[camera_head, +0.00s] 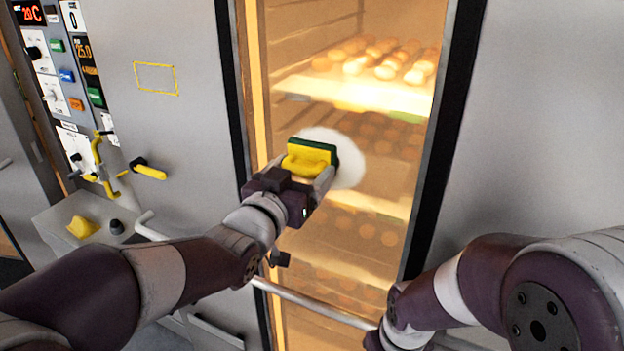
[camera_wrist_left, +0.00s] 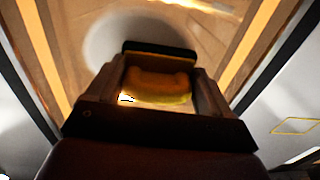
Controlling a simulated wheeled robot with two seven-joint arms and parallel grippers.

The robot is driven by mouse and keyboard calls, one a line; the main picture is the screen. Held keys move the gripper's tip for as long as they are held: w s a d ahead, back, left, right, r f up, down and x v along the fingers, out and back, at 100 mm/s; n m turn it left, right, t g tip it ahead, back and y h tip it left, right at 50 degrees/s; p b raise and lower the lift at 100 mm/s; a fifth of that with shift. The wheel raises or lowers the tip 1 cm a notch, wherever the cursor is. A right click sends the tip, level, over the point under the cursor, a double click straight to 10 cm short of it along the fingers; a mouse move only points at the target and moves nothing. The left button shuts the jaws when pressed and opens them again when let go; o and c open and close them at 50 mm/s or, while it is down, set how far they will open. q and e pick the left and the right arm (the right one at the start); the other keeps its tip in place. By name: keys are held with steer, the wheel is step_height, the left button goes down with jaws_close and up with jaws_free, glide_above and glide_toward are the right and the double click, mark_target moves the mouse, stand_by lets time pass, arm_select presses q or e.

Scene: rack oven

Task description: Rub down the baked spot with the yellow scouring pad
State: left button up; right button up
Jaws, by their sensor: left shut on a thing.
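My left gripper (camera_head: 296,182) is shut on the yellow scouring pad (camera_head: 306,161), which has a dark green face turned to the oven glass. The pad also shows between the fingers in the left wrist view (camera_wrist_left: 158,86). A whitish round patch (camera_head: 345,160), which looks like the baked spot, is on the glass door, partly hidden behind the pad. The pad is at the patch's left side; I cannot tell whether it touches the glass. My right arm shows at the lower right in the head view, but its gripper fingers are out of sight.
The lit oven window (camera_head: 300,60) shows racks of buns (camera_head: 385,60) behind glass. A door handle bar (camera_head: 315,303) crosses below. At the left are a control panel (camera_head: 60,70), a yellow latch handle (camera_head: 150,171) and a small shelf (camera_head: 60,213) with a yellow object (camera_head: 82,227).

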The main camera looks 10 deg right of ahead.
arm_select(q)
steer(key=shift+w+a, duration=0.3)
steer(key=shift+a, duration=0.1)
steer(key=w+a, duration=0.1)
steer(key=a, duration=0.1)
steer(key=shift+w+a, duration=0.4)
steer(key=shift+s+d+f+b, duration=0.25)
steer(key=shift+s+d+b, duration=0.3)
steer(key=shift+d+b, duration=0.4)
steer(key=shift+s+d+r, duration=0.1)
steer(key=shift+s+d, duration=0.1)
steer(key=shift+d, duration=0.05)
steer(key=shift+s+d+r+b, duration=0.1)
steer(key=shift+d+b, duration=0.05)
steer(key=shift+b, duration=0.15)
steer(key=shift+r, duration=0.1)
